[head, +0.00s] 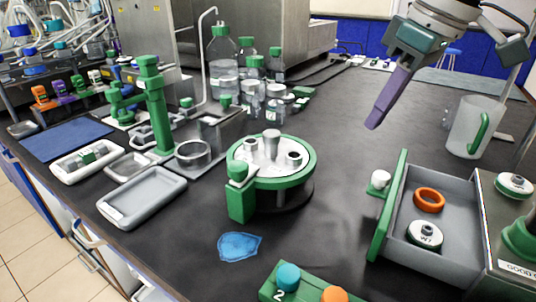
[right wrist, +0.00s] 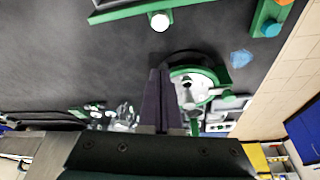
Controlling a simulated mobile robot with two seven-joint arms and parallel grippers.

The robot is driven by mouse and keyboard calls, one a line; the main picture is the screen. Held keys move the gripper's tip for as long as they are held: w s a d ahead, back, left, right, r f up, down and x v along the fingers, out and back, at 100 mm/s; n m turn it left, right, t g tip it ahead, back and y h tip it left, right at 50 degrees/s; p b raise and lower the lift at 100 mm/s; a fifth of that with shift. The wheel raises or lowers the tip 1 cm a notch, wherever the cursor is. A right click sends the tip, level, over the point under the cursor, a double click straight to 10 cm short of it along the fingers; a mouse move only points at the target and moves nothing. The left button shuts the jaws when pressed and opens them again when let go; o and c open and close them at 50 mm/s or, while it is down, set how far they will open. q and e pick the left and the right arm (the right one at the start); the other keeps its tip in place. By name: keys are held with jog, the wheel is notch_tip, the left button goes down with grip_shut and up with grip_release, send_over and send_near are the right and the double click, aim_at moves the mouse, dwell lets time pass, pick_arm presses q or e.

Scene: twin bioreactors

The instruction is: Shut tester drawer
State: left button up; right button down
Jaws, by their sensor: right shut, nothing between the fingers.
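The tester drawer (head: 440,262) stands open at the right of the head view, pulled out to the left of the tester (head: 510,265). Its green front panel (head: 393,205) carries a white knob (head: 380,179). An orange ring (head: 429,200) and a grey-and-white round piece (head: 425,235) lie inside. In the right wrist view the green front (right wrist: 125,13) and knob (right wrist: 160,21) show at the top edge. My right gripper (head: 373,124) is shut and empty, held above the bench, behind and apart from the drawer. It also shows in the right wrist view (right wrist: 158,72). My left gripper is out of view.
A green-rimmed round device (head: 312,160) stands mid-bench, left of the drawer. A clear jug with a green handle (head: 475,127) stands behind the drawer. A blue patch (head: 240,246) and a green block with coloured knobs (head: 310,288) are near the front. Bare bench lies between device and drawer.

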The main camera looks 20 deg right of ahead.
jog(key=x, duration=0.3)
jog(key=b+x, duration=0.1)
jog(key=x, duration=0.2)
jog(key=w+b+x, duration=0.1)
jog(key=x, duration=0.2)
jog(key=shift+d, duration=0.25)
jog(key=shift+s+d+r+p, duration=0.1)
jog(key=shift+s+d+p, duration=0.2)
jog(key=shift+s, duration=0.3)
jog(key=shift+s+d+r+p, duration=0.1)
jog(key=shift+s+d+p, duration=0.2)
jog(key=shift+s, duration=0.3)
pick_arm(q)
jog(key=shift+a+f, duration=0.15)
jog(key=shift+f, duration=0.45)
pick_arm(e)
jog(key=shift+s+d+f, duration=0.1)
jog(key=shift+s+d, duration=0.05)
jog(key=shift+s, duration=0.5)
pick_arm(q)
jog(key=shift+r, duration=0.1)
